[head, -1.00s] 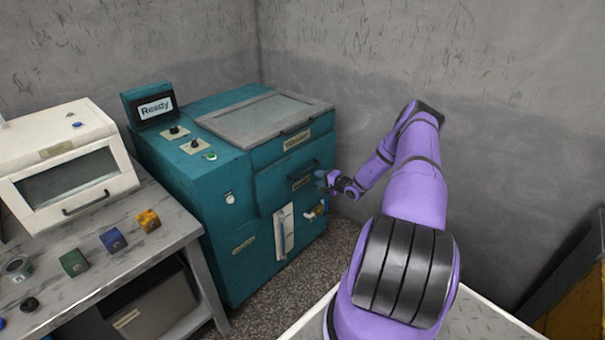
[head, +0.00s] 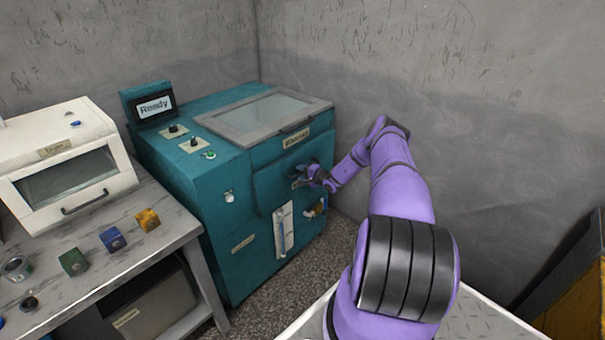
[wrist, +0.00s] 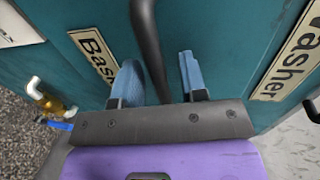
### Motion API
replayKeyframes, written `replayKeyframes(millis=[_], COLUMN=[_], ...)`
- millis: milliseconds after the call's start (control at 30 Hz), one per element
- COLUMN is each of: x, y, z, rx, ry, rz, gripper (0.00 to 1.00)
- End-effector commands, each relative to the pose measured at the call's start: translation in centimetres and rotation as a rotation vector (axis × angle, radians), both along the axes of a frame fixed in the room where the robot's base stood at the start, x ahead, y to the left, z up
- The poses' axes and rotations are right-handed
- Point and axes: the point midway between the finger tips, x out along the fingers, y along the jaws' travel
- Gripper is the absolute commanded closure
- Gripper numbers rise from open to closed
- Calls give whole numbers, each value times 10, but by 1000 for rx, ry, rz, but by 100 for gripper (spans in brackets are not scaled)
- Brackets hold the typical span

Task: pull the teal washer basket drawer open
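The teal washer (head: 215,190) stands in the corner. Its basket drawer (head: 270,190) is the front panel under the lid, and it looks closed. In the wrist view the drawer front (wrist: 75,80) carries a "Bas..." label (wrist: 95,55), and a dark bar handle (wrist: 148,35) stands out from it. My gripper (head: 303,172) is at the drawer front and covers the handle in the head view. In the wrist view my gripper (wrist: 158,78) has its blue fingers apart, one on each side of the handle. The handle is close to the left finger, with a gap to the right one.
A "Washer" label (wrist: 297,55) and a yellow-and-blue valve (wrist: 50,104) are near my gripper. The washer's grey lid (head: 262,118) is down. A grey table (head: 165,250) with several small blocks stands at the left. Speckled floor (head: 265,302) lies in front.

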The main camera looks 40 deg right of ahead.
Motion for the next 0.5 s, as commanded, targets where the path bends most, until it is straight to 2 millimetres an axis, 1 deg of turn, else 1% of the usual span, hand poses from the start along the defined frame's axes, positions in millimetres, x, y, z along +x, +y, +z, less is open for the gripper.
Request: replayKeyframes(millis=[200,233,267,300,400,500], x=[0,0,0,0,0,0], y=[0,0,0,0,0,0], z=[0,0,0,0,0,0], rx=[0,0,0,0,0,0], ry=[0,0,0,0,0,0], rz=[0,0,0,0,0,0], gripper=[61,63,70,79,100,100])
